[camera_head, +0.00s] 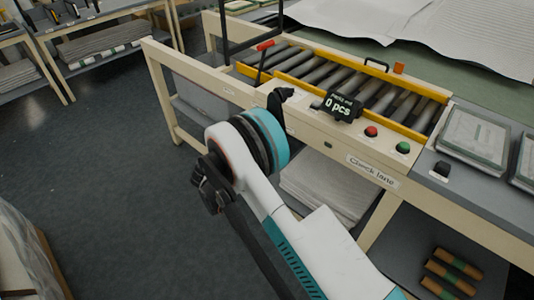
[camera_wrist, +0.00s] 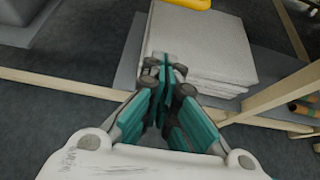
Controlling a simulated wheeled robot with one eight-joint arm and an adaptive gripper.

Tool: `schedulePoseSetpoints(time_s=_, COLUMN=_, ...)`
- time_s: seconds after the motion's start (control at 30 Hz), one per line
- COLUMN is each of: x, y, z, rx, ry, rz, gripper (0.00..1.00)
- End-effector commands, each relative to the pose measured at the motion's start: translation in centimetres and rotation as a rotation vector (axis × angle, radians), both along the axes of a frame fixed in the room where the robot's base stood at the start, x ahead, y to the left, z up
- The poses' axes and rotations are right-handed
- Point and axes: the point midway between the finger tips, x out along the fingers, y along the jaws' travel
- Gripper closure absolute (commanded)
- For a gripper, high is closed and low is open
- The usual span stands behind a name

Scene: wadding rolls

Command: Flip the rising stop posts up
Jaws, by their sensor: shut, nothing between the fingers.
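The roller conveyor (camera_head: 350,84), with yellow side rails, is set in the bench marked "Check lane". A lever (camera_head: 263,58) with a red handle (camera_head: 265,46) stands at its left end, tilted slightly. I cannot make out any separate stop posts among the rollers. My gripper (camera_wrist: 165,68) is shut and empty in the wrist view, its teal fingers together above a stack of pale sheets. In the head view my arm reaches the bench's front side, and its wrist hides part of the front edge. The lever is apart from my arm.
A counter display (camera_head: 341,106) reads "0 pcs", beside a red button (camera_head: 371,131) and a green button (camera_head: 403,147). A pale stack (camera_head: 325,185) lies on the lower shelf. Several rolls (camera_head: 452,272) lie lower right. The floor (camera_head: 95,165) to the left is clear.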

Motion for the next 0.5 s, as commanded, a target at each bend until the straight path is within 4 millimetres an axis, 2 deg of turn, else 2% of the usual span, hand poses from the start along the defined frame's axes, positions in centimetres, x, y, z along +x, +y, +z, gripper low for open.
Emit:
schedulePoseSetpoints(time_s=0.27, x=0.3, y=-0.3, z=-0.2, rx=0.002, ry=0.0, rz=-0.001, gripper=1.0)
schedulePoseSetpoints(time_s=0.5, x=2.7, y=-2.2, z=-2.2, rx=0.003, ry=-0.001, rz=-0.004, gripper=1.0)
